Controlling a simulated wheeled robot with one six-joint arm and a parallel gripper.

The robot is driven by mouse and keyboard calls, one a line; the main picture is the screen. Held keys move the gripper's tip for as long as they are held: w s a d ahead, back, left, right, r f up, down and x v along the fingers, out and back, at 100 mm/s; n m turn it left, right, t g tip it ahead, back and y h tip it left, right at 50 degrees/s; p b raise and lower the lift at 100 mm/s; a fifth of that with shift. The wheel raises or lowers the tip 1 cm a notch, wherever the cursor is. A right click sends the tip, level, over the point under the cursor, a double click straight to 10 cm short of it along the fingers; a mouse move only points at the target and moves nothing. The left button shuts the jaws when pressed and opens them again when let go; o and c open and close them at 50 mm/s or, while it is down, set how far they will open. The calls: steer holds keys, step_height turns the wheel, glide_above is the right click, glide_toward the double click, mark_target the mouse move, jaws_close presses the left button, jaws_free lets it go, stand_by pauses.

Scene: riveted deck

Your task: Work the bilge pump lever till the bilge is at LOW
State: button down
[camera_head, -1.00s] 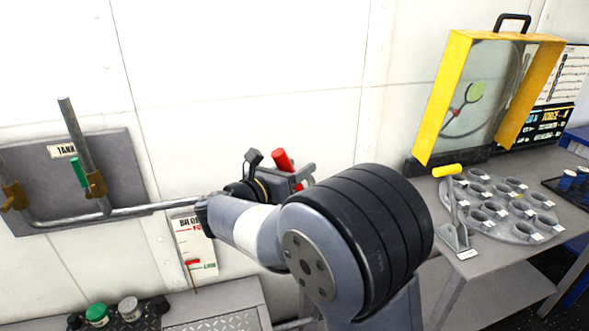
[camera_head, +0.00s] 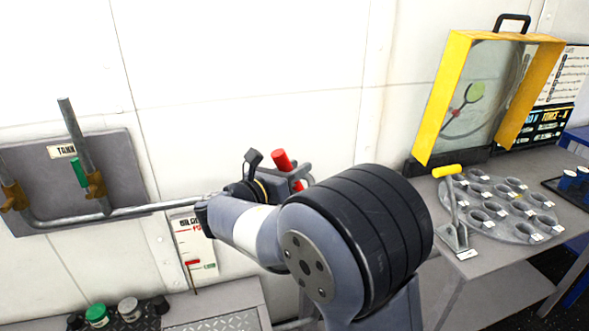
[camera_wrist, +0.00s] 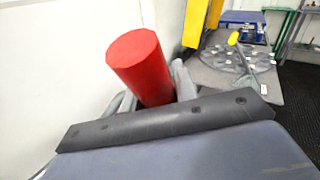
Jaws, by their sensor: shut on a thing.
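The red pump lever grip (camera_head: 281,160) stands tilted at the wall, just beyond my arm. In the wrist view the red grip (camera_wrist: 145,65) rises between the grey fingers of my gripper (camera_wrist: 150,92), which are shut on it. My gripper also shows in the head view (camera_head: 295,178), partly behind my arm. The lever's lower part and pivot are hidden. The bilge gauge (camera_head: 185,232) hangs on the wall left of my arm, with a red mark at its top and LOW at its bottom. Its red pointer (camera_head: 193,263) sits close to the LOW mark; whether exactly on it is hard to tell.
A grey tank panel (camera_head: 105,165) with pipes and a green-handled valve is at left. Jars (camera_head: 97,314) stand on a low bench. At right a bench holds a yellow-handled lever (camera_head: 447,171), a round plate with cups (camera_head: 500,210) and a yellow-framed case (camera_head: 445,95).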

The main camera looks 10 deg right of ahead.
steer(key=shift+d+r, duration=0.1)
steer(key=shift+d+r, duration=0.15)
steer(key=shift+d, duration=0.05)
steer(key=w+d+f+m+g+y+p, duration=0.1)
steer(key=w+d+g+y+p, duration=0.1)
steer(key=d+p, duration=0.5)
steer(key=w+d+m+g+y+p, duration=0.1)
steer(key=d+y+p, duration=0.3)
steer(key=d+p, duration=0.4)
steer(key=shift+w+d+f+m+g+y, duration=0.4)
steer(key=shift+w+d+m, duration=0.4)
steer(key=shift+d, duration=3.05)
steer(key=c, duration=1.1)
jaws_free()
steer(key=shift+a+r, duration=0.1)
